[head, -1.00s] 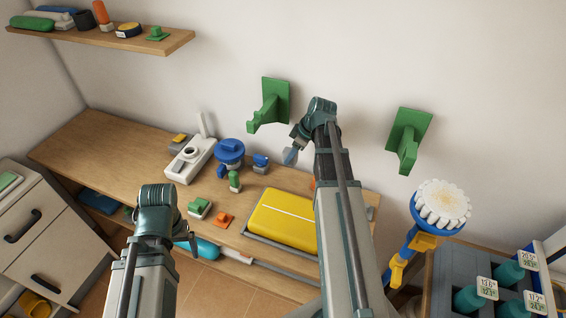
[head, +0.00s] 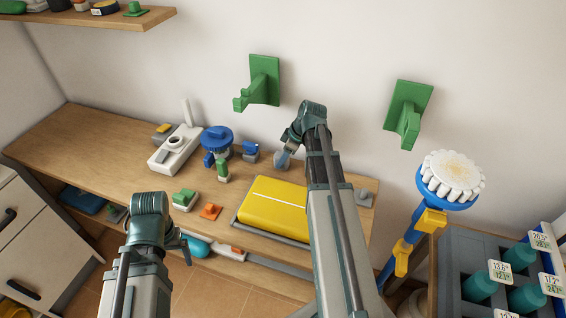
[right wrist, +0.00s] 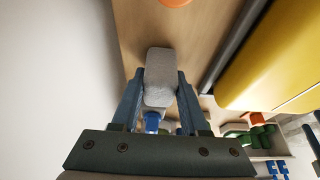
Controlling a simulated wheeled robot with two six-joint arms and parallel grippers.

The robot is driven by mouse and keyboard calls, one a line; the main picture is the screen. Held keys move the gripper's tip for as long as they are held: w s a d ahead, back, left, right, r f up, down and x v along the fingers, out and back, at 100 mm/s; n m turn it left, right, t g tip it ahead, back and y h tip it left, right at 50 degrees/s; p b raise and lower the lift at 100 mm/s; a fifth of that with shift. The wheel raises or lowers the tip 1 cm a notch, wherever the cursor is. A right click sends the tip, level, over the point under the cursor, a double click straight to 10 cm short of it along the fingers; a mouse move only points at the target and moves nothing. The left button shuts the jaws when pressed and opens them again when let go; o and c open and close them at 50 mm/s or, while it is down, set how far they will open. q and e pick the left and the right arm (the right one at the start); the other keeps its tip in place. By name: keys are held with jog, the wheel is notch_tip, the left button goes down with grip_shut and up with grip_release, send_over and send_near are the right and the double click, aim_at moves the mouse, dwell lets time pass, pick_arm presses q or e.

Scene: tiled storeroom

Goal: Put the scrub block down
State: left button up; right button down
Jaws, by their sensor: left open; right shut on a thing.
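The scrub block is a small grey block (right wrist: 159,70), gripped between the two fingers of my right gripper (right wrist: 160,92) in the right wrist view. In the head view the block (head: 281,160) shows at the tip of my right gripper (head: 287,150), over the back of the wooden bench (head: 105,150), between a small blue item and the yellow case. I cannot tell whether the block touches the bench top. My left gripper (head: 186,250) is open and empty in front of the bench's front edge; its fingers are only partly visible.
The yellow case (head: 270,207) lies on a grey tray right of the block. A blue round-topped item (head: 217,140), a small blue item (head: 250,151) and a white device (head: 175,147) stand left. Green hooks (head: 264,80) are on the wall. A brush (head: 450,176) stands right.

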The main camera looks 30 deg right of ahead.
jog(key=shift+r, duration=0.1)
jog(key=c, duration=0.9)
grip_release()
jog(key=shift+f, duration=0.2)
jog(key=o, duration=0.5)
jog(key=shift+r, duration=0.1)
jog(key=shift+p+v, duration=0.7)
jog(key=shift+v, duration=0.05)
jog(key=p+v, duration=1)
jog(key=shift+s+r, duration=0.15)
jog(key=shift+r, duration=0.25)
